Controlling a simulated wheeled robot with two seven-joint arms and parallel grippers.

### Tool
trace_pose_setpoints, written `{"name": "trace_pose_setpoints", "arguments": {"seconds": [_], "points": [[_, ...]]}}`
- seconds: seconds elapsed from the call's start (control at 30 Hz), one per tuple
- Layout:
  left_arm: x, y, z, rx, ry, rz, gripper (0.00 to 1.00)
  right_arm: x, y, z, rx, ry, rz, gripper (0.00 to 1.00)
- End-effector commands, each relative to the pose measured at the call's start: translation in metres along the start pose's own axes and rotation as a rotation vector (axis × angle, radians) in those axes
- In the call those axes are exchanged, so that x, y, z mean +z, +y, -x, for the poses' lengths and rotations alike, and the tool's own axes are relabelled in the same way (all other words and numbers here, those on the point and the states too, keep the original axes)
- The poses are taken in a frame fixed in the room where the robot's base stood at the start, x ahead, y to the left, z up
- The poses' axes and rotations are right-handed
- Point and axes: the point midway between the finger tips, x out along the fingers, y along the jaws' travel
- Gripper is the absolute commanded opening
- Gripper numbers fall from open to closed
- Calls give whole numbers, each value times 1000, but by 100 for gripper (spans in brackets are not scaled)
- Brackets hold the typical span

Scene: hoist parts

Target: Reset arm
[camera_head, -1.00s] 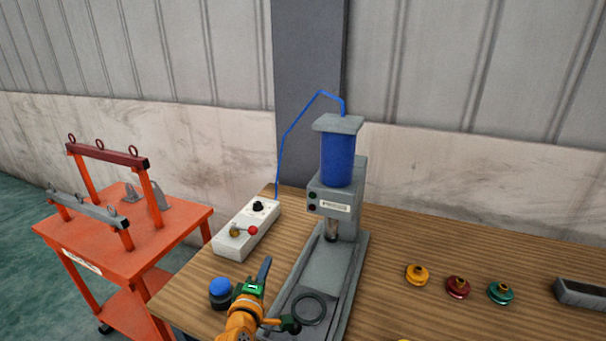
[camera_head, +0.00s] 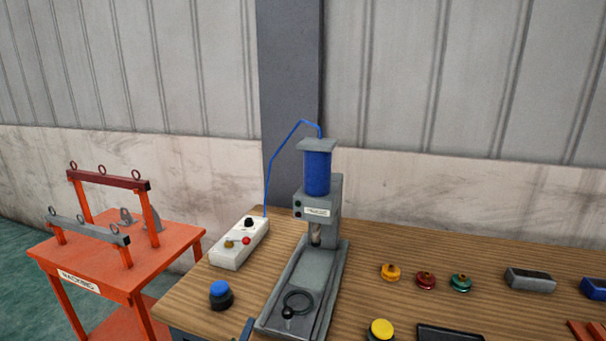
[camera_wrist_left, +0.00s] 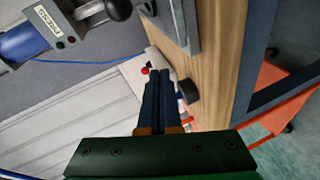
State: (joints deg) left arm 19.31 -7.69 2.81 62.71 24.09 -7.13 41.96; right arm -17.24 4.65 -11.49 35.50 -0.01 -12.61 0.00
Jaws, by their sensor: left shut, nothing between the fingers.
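My left gripper (camera_wrist_left: 162,86) is shut and empty, its two dark fingers together in the left wrist view. In the head view only a small dark part of it (camera_head: 247,329) shows at the bottom edge, left of the press base. The press (camera_head: 317,207) with its blue cylinder (camera_head: 317,173) stands on the wooden table, and a dark ring (camera_head: 298,303) lies on its base. My right gripper is not in view.
A white control box (camera_head: 238,245) and a blue-capped button (camera_head: 220,294) are left of the press. Yellow, red and green knob-like parts (camera_head: 426,280) stand to the right. The orange cart (camera_head: 140,263) is at the left.

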Motion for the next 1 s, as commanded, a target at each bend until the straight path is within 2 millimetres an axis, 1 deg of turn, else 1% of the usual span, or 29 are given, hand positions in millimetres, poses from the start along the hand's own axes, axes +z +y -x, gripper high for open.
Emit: {"name": "trace_pose_setpoints", "arguments": {"seconds": [0.1, 0.17, 0.2, 0.27, 0.3, 0.37, 0.4, 0.47, 0.5, 0.57, 0.6, 0.67, 0.7, 0.73, 0.77, 0.8, 0.9, 1.0], "points": [[9, -28, 6, -57, -26, -67, 0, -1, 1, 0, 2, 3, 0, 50], [14, -42, 10, -86, -41, -107, 0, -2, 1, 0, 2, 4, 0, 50], [19, -57, 15, -116, -57, -142, 0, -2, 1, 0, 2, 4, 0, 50], [26, -77, 22, -156, -83, -195, 0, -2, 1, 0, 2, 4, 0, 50], [31, -94, 29, -189, -104, -239, 0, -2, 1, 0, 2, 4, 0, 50], [39, -120, 40, -240, -140, -305, 0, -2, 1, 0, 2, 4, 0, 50], [45, -139, 50, -276, -170, -355, 0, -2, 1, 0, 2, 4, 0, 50], [54, -171, 68, -336, -224, -437, 0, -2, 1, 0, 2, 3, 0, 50], [60, -195, 84, -380, -268, -500, 0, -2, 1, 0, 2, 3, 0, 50], [71, -236, 115, -455, -354, -610, 0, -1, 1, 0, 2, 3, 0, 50], [78, -265, 141, -507, -426, -695, 0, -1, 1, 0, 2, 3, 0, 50], [86, -309, 188, -583, -551, -823, 0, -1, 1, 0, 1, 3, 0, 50], [91, -334, 220, -626, -639, -905, 0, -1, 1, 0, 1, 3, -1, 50], [93, -351, 244, -653, -704, -960, 0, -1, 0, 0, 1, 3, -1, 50], [94, -366, 267, -675, -767, -1012, 0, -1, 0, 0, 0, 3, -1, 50], [95, -382, 296, -700, -845, -1070, 0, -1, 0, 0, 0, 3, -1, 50], [95, -408, 352, -734, -1003, -1179, 0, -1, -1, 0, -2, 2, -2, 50], [94, -420, 381, -746, -1089, -1231, 0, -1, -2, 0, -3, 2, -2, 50]]}}
